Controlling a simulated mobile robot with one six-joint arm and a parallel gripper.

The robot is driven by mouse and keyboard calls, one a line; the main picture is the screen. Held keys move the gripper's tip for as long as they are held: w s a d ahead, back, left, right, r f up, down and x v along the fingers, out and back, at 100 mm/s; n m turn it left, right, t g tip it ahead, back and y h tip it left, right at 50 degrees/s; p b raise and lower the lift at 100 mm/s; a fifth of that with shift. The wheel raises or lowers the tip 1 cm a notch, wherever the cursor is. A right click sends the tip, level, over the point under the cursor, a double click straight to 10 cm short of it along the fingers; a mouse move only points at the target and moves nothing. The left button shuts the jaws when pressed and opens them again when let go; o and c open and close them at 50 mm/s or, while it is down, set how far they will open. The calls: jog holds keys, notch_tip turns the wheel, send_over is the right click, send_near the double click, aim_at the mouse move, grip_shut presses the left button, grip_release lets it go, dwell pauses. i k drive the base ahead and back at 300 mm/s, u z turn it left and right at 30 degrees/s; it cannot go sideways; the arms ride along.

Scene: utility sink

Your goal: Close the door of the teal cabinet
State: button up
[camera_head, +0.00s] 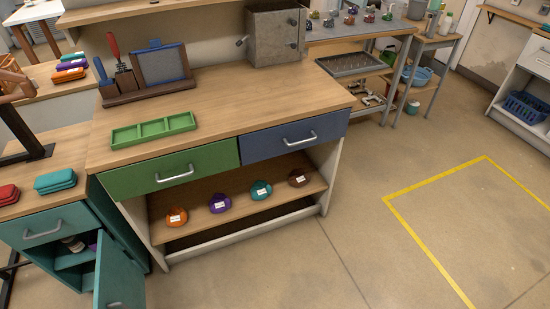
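The teal cabinet (45,230) stands at the lower left, under a wooden top. Its drawer with a grey handle (43,234) is shut. Below the drawer, the cabinet door (118,275) stands open, swung out toward the viewer. A grey handle shows low on the door near the bottom edge of the picture, and the door's lower part is cut off. Inside the open compartment is a teal shelf (75,260) with a few small items on it, partly hidden by the door. My gripper is not in view.
A workbench (230,95) with shut green (172,172) and blue (295,136) drawers stands right of the cabinet. Coloured round items sit on its lower shelf. Teal (55,181) and red stacks lie on the cabinet top. The floor (360,240) to the right is clear, with yellow tape.

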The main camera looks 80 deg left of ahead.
aim_at(119, 284)
jog(key=u, duration=4.3)
jog(key=i, duration=1)
jog(key=u, duration=0.05)
jog(key=k, duration=0.55)
jog(key=z, duration=0.2)
jog(key=i, duration=0.45)
jog(key=z, duration=0.2)
